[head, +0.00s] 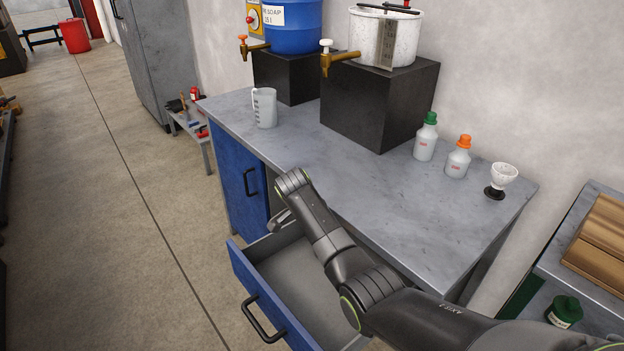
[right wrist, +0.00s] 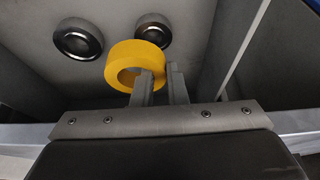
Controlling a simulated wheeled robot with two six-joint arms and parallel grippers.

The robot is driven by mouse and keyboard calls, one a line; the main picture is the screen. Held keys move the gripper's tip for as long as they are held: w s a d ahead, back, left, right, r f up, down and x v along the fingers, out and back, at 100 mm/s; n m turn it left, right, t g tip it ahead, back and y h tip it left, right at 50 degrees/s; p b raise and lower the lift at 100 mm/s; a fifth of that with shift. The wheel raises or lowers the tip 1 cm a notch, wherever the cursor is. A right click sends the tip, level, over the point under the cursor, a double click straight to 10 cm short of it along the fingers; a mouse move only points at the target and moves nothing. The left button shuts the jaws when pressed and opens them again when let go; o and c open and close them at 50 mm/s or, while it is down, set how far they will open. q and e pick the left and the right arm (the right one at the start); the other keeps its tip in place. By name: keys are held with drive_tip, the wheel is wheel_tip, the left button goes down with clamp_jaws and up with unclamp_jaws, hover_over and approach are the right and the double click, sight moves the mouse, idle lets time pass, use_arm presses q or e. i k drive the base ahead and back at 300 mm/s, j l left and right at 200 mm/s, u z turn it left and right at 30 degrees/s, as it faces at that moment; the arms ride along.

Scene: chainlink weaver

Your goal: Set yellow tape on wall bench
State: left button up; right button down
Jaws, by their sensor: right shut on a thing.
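A yellow tape roll (right wrist: 138,50) shows in the right wrist view, its ring wall between the fingertips of my right gripper (right wrist: 160,78). The gripper is shut on it. The tape is in or just above the open drawer (head: 308,290); I cannot tell whether it still touches the bottom. In the head view my right gripper (head: 284,217) is over the drawer and the tape is hidden. A grey-topped bench (head: 385,205) stands against the wall above the drawer. My left gripper is not in view.
On the bench are a measuring jug (head: 265,108), two bottles (head: 425,138) (head: 458,157), a small white cup (head: 502,177) and dark blocks (head: 378,103) under dispensers. The bench's front middle is clear.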

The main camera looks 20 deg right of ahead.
sight(408, 213)
drive_tip(key=k+l, duration=0.1)
drive_tip(key=k, duration=0.35)
drive_tip(key=k+l+u, duration=0.1)
drive_tip(key=k, duration=0.35)
drive_tip(key=k+l, duration=0.65)
drive_tip(key=l, duration=0.2)
